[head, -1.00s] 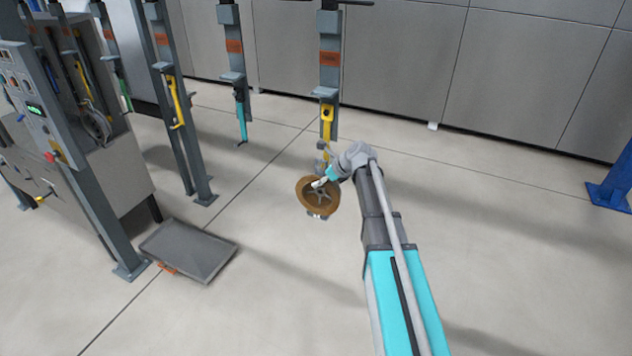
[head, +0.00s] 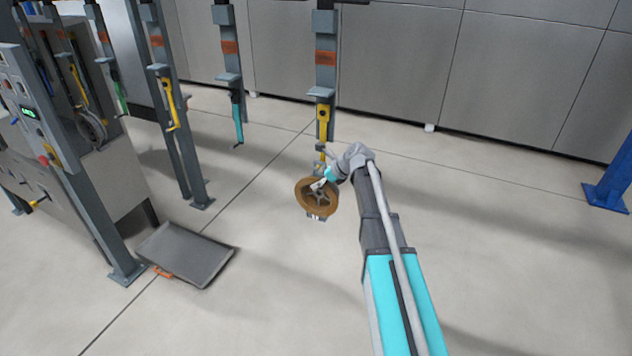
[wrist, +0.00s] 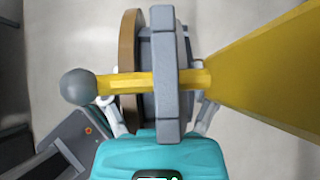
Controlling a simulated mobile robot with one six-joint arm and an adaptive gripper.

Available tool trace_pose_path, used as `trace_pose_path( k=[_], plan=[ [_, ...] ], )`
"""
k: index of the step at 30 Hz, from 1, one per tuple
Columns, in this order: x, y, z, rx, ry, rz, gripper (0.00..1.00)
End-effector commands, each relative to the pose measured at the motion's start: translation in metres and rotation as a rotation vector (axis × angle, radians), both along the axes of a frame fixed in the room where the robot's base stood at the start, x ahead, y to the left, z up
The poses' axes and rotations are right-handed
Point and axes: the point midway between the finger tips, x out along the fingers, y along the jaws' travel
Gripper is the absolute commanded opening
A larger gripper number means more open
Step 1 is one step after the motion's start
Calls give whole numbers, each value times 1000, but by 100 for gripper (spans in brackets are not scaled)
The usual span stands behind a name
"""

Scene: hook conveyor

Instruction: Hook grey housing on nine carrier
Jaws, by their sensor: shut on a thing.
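My gripper (wrist: 160,125) is shut on the grey housing (wrist: 165,65), which has a brown round disc (wrist: 129,60) on one side. In the head view the disc (head: 317,197) with its spoked centre faces me, just below the yellow hook (head: 323,122) of the near carrier (head: 325,55). In the wrist view the yellow hook (wrist: 135,85) runs sideways to a grey ball tip (wrist: 79,87). A grey band of the housing crosses over the hook's bar, which seems to pass through it. The carrier's orange label is too small to read.
Other carriers with yellow, teal and green hooks hang to the left, including a teal hook (head: 237,118). A grey tray (head: 187,253) is at lower left, beside a control cabinet (head: 50,150). A blue post (head: 608,185) stands at far right. The floor on the right is clear.

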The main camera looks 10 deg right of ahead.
Motion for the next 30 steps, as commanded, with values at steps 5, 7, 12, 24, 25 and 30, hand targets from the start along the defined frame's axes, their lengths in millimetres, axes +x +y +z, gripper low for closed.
trace_pose_path(
  k=[5, 7, 12, 24, 25, 30],
  plan=[
    [0, 0, 0, 1, 0, -1, 16],
    [0, 0, 0, 1, 0, -1, 16],
    [0, 0, 0, 1, -1, -1, 84],
    [0, 0, 0, 0, 0, -1, 100],
    [0, -1, 0, -1, 1, 0, 100],
    [-1, 0, -1, -5, -2, 5, 100]
  ],
)
